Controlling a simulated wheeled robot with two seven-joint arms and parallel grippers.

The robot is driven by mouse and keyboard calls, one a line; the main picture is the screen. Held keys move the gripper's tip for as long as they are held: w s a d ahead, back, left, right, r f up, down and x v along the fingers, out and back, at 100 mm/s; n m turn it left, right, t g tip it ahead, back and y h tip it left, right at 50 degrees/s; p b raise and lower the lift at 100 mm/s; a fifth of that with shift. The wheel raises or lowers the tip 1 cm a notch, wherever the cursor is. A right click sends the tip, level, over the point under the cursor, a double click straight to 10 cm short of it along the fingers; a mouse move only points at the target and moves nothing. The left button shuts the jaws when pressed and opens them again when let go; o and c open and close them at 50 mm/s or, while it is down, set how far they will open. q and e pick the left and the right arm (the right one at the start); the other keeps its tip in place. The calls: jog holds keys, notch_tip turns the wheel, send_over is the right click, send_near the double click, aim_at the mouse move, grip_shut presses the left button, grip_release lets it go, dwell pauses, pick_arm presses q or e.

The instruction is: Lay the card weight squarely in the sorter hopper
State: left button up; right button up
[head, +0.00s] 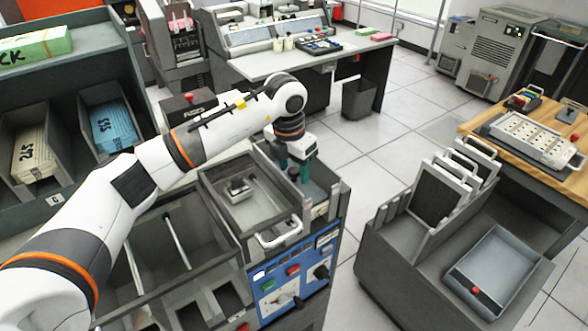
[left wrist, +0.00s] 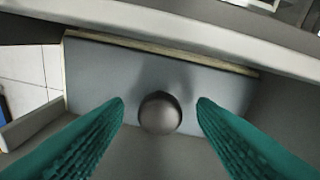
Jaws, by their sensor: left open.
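The card weight (left wrist: 95,80) is a flat grey plate with a round dark knob (left wrist: 160,113), seen close up in the left wrist view. It lies inside the sorter hopper (head: 333,200), with a thin cream card edge showing along its far side. That side runs roughly along the hopper wall (left wrist: 190,32). The weight's near part is hard to make out. My left gripper (left wrist: 161,101) is open, with one green finger on each side of the knob and gaps between. In the head view my left gripper (head: 299,174) reaches down into the hopper, hiding most of the weight.
Left of the hopper is a tray (head: 262,213) with a small metal block (head: 237,190). A blue control panel (head: 293,272) is below. A dark cart (head: 390,270) with a grey tray (head: 505,262) stands right, across free floor. Card bins (head: 40,150) are at left.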

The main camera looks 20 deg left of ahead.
pick_arm(q)
notch_tip(320, 180, up, 11)
jog(key=s+b, duration=0.1)
jog(key=b, duration=0.1)
jog(key=shift+s+a, duration=0.15)
jog(key=shift+a, duration=0.15)
jog(key=shift+r, duration=0.15)
